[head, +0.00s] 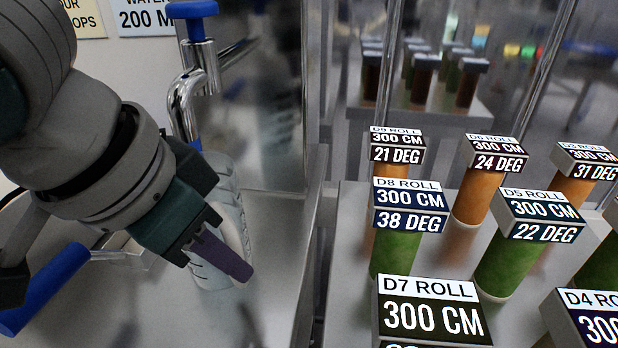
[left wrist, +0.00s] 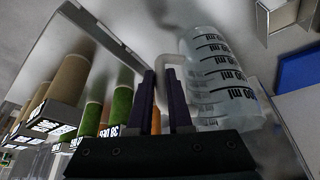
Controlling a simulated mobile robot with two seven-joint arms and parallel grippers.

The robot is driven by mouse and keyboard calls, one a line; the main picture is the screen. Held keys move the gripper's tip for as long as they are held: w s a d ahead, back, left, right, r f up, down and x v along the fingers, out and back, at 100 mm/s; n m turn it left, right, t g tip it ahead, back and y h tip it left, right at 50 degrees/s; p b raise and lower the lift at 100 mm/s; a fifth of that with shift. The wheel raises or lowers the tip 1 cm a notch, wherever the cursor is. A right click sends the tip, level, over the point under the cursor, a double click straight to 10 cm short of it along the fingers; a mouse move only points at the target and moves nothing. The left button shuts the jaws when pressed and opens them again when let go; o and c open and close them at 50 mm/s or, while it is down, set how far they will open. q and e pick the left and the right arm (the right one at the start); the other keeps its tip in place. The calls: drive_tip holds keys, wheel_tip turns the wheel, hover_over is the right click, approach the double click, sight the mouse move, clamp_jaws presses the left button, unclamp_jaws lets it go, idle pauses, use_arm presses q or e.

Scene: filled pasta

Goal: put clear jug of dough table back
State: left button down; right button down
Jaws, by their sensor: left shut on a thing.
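The clear jug (head: 232,210) has dark measuring marks and stands or hovers at the steel counter under the tap, partly hidden by my left gripper (head: 222,255). In the left wrist view the jug (left wrist: 218,75) is to the right of the purple fingers (left wrist: 162,95), with its pale handle between them. The left gripper is shut on the jug's handle. I cannot tell whether the jug's base touches the counter. My right gripper is not in view.
A steel tap (head: 190,100) with blue handles rises behind the jug. A blue bar (head: 42,290) lies at the left. A metal post and partition edge (head: 310,200) separate the counter from a table of labelled green and orange rolls (head: 397,250). The counter's front is clear.

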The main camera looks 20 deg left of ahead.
use_arm(q)
drive_tip(key=c, duration=0.8)
unclamp_jaws()
drive_tip(key=shift+f, duration=0.1)
drive_tip(key=shift+c, duration=0.2)
drive_tip(key=p+v, duration=0.8)
drive_tip(key=v, duration=0.4)
drive_tip(key=d+f+h, duration=0.1)
drive_tip(key=d+f, duration=0.1)
drive_tip(key=d, duration=0.2)
drive_tip(key=s+a+f+n+y, duration=0.1)
drive_tip(key=s+a+f+y, duration=0.1)
drive_tip(key=s+a+f, duration=0.2)
drive_tip(key=s+f, duration=0.1)
drive_tip(key=s, duration=0.2)
drive_tip(key=shift+s+a+f+g, duration=0.2)
drive_tip(key=shift+s+a+g, duration=0.05)
drive_tip(key=shift+g, duration=0.15)
